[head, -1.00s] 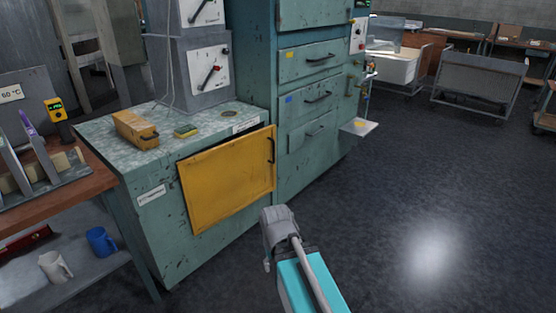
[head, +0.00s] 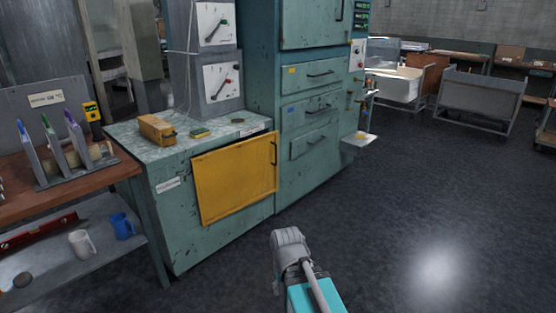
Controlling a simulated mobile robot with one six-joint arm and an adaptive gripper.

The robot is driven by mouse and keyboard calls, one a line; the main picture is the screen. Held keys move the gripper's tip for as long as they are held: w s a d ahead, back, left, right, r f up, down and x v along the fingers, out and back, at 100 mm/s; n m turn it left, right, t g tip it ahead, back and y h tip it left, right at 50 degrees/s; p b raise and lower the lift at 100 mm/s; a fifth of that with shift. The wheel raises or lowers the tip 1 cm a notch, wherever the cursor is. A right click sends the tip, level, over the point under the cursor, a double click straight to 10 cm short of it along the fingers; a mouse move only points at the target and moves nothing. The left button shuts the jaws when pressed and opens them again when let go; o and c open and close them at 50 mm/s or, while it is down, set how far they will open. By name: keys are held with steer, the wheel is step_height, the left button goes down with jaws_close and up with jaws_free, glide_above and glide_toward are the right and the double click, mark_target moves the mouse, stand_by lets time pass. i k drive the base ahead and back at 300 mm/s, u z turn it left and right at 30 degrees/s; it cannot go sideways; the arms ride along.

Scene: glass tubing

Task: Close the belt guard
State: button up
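The belt guard appears to be the yellow panel (head: 234,180) on the front of the low green cabinet (head: 190,232). It has a dark handle near its upper right edge. The panel looks slightly askew against the cabinet front, its top edge standing a little proud; how far it is open is hard to tell. My arm's grey and turquoise end shows at the bottom centre, in front of and below the panel, clear of it. The gripper's fingers are not visible.
A tall green drawer cabinet (head: 312,110) adjoins on the right, with a small shelf (head: 358,140) sticking out. A wooden bench (head: 60,192) with holders stands left, mugs on its lower shelf. A yellow box (head: 157,129) lies on the cabinet top. Open floor (head: 400,230) lies right.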

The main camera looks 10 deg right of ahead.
mark_target(203, 186)
steer(key=z, duration=0.3)
steer(key=i, duration=0.6)
steer(key=z, duration=0.4)
steer(key=i, duration=1.35)
steer(key=u, duration=0.6)
